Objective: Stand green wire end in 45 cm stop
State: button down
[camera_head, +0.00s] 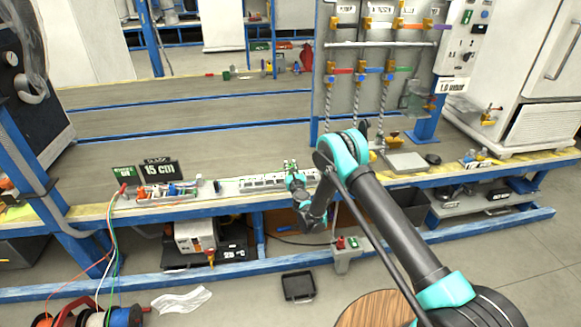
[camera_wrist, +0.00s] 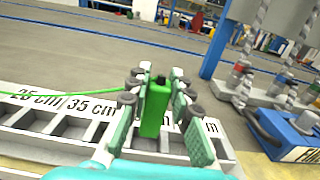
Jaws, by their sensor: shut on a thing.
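My gripper (camera_wrist: 160,82) is shut on a green wire end (camera_wrist: 155,112), a bright green block with a dark tip, held upright between the fingers. The thin green wire (camera_wrist: 75,94) runs off to the left from it. Below is the pale stop rack (camera_wrist: 14,98) with a row of square pockets. Its labels 25 cm and 35 cm are readable; labels further right are mostly hidden by the fingers. The block covers the pockets under it, so I cannot tell whether its lower end is inside one. In the head view my gripper (camera_head: 291,174) is at the rack (camera_head: 255,185).
A blue fixture (camera_wrist: 290,135) stands right of the rack. Wire reels (camera_head: 95,318) are on the floor at left. The bench behind the rack is clear.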

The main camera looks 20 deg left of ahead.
aim_at(291, 165)
jog(key=shift+f, duration=2)
dwell(3.8)
jog(key=c, duration=1.3)
grip_release()
jog(key=shift+r, duration=0.1)
notch_tip(291, 165, up, 10)
jog(key=shift+f, duration=0.1)
